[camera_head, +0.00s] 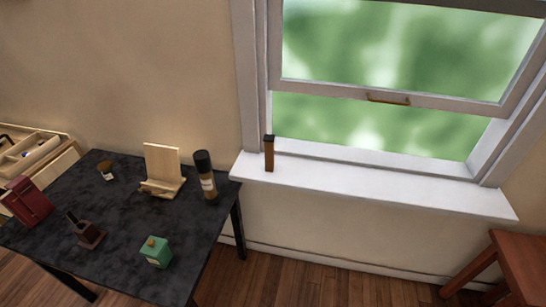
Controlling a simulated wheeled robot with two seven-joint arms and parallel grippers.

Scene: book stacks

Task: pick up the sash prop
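The sash prop appears to be the small upright brown block (269,156) with a dark top. It stands on the left part of the white window sill (390,189), close to the window frame. The window sash (400,98) above it is raised, with a gap below it and a brass handle (388,98) on its lower rail. Neither of my grippers shows in the head view.
A dark table (125,220) at left holds a wooden stand (162,170), a dark bottle (206,175), a green box (156,252), a red item (26,200) and smaller things. A wooden stool (522,262) stands at lower right. Floor below the sill is clear.

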